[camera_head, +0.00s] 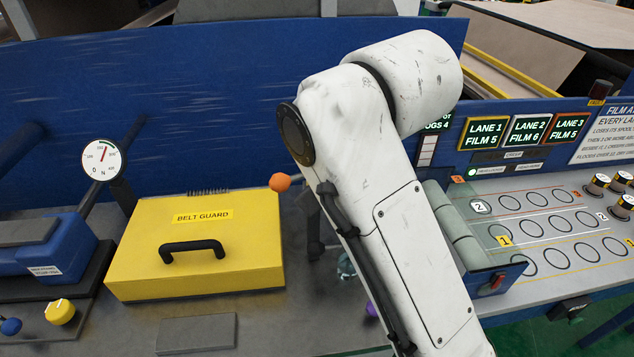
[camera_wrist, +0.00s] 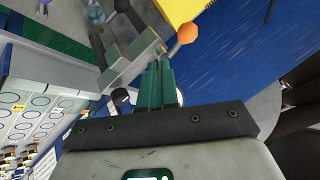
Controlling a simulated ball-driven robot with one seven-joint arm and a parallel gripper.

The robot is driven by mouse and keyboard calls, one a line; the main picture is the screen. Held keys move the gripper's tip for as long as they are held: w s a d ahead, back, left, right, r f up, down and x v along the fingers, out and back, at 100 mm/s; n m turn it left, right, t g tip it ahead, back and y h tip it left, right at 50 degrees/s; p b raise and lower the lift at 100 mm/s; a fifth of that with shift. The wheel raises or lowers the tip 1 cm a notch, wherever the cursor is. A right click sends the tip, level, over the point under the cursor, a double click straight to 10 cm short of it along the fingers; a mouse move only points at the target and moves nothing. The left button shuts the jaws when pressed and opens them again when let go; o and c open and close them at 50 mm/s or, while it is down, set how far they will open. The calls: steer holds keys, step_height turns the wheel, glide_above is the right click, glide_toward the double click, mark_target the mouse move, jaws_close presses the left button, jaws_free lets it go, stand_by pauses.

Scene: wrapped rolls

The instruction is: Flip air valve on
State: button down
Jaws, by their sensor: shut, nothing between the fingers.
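No label in view reads air valve, so I cannot tell for sure which part it is. In the wrist view the orange knob (camera_wrist: 187,33) is on a short rod beside a grey metal bracket (camera_wrist: 128,62). My gripper (camera_wrist: 159,66) has its green fingers together, with nothing between them. The fingertips are close to the rod and bracket; I cannot tell whether they touch. In the head view my gripper is hidden behind my arm.
The yellow belt guard (camera_head: 200,250) with a black handle fills the left bench. A round gauge (camera_head: 103,159) stands behind it on the left. A blue panel (camera_head: 150,100) rises behind. A red switch (camera_head: 497,281) and a board of circles (camera_head: 550,225) lie to the right.

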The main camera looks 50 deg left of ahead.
steer(key=shift+v, duration=0.85)
